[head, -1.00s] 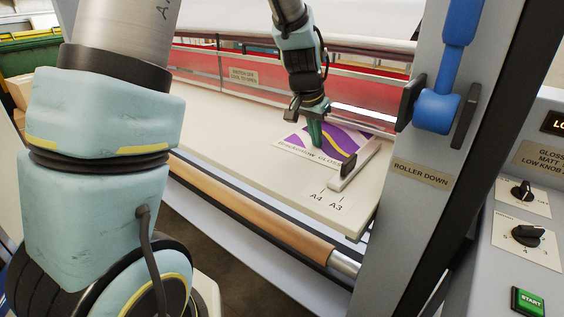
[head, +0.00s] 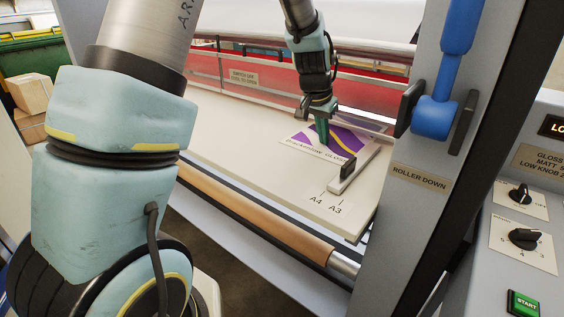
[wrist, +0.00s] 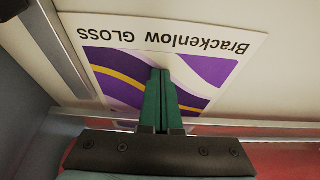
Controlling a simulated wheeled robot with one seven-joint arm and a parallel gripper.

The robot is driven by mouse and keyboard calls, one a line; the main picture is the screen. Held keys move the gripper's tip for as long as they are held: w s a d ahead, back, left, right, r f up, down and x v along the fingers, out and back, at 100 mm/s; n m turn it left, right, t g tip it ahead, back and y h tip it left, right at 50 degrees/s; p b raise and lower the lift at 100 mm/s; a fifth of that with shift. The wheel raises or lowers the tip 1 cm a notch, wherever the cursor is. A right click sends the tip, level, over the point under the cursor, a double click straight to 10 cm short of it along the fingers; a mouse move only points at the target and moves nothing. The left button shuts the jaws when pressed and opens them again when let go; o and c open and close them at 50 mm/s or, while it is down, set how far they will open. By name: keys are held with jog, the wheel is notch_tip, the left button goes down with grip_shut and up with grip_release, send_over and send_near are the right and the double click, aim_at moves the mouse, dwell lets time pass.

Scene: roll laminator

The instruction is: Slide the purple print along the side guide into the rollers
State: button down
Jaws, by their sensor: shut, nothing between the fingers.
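The purple print (head: 343,136), a white sheet with purple and yellow swirls and the text "Brackenlow GLOSS", lies flat on the cream feed table (head: 262,148). My gripper (head: 324,143) is shut, its green fingertips pointing down onto the print. In the wrist view, the fingers (wrist: 160,99) cover part of the print (wrist: 118,66). The metal side guide (head: 358,165) runs close beside the print's right edge. It shows at left in the wrist view (wrist: 58,45), with a very narrow gap at most. The print's far edge is at the guard's lower rail (wrist: 225,124); the rollers' nip is hidden.
A red see-through guard (head: 270,92) with a caution label spans the back. A grey upright (head: 420,150) with a blue lever (head: 437,108) stands at right, beside a control panel (head: 524,215). The table left of the print is clear.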

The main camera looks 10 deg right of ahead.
aim_at(334, 139)
jog(key=shift+d, duration=0.25)
jog(key=shift+w+d+p, duration=0.25)
jog(key=shift+w+d, duration=0.25)
jog(key=shift+d, duration=0.2)
jog(key=shift+w+d+p, duration=0.2)
jog(key=shift+w+d, duration=0.3)
jog(key=shift+d, duration=0.15)
jog(key=shift+d+f, duration=0.1)
jog(key=shift+d, duration=0.15)
jog(key=shift+r+p, duration=0.65)
jog(key=shift+r, duration=0.4)
notch_tip(334, 139, up, 5)
jog(key=p, duration=0.3)
